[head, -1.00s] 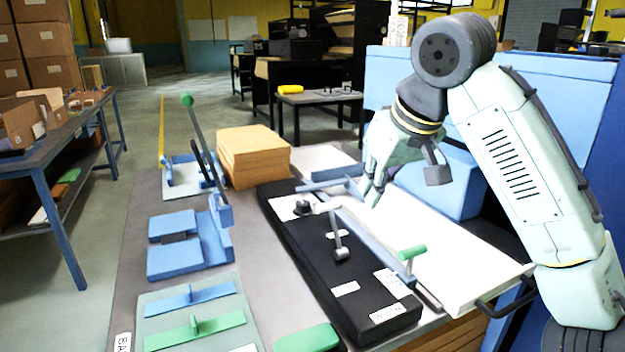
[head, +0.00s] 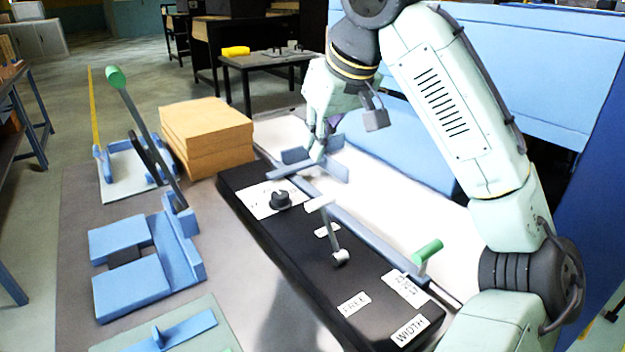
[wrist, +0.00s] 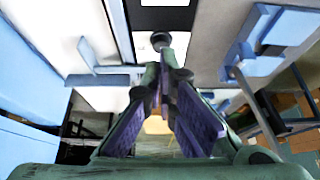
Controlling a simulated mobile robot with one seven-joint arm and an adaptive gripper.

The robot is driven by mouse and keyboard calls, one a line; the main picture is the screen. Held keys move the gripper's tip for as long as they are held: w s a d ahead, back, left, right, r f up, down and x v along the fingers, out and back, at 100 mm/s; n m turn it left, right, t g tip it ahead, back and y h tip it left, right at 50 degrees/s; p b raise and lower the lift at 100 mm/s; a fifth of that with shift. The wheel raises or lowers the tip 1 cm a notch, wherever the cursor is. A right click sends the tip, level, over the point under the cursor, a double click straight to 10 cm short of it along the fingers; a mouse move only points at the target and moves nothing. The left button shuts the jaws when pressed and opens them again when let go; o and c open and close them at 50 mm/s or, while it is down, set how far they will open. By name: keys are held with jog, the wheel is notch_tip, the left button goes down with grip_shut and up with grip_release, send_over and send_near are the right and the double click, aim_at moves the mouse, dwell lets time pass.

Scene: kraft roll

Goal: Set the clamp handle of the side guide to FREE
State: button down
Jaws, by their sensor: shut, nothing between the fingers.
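A green-gripped handle (head: 427,250) stands at the near end of the blue rail; I cannot tell for certain which of the two is the clamp handle. My gripper (head: 318,155) is shut and empty, over the blue guide bars (head: 325,168), apart from both handles. In the wrist view its purple-padded fingers point toward a dark knob (wrist: 160,39).
The knob (head: 279,199) sits on a white label at the console's far end. A WIDTH label (head: 410,330) is at the near end. A tall green-topped lever (head: 140,125) and blue fixture (head: 150,260) stand left. A stack of brown sheets (head: 205,130) is behind.

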jog(key=shift+f, duration=0.1)
jog(key=x, duration=1)
jog(key=shift+s+d+r+p, duration=0.25)
jog(key=shift+s+d, duration=0.25)
jog(key=shift+s, duration=0.3)
jog(key=shift+s+d+r+p, duration=0.15)
jog(key=shift+s+d+r, duration=0.1)
jog(key=shift+s+d, duration=0.4)
jog(key=shift+s+a+t, duration=0.1)
jog(key=shift+t, duration=0.2)
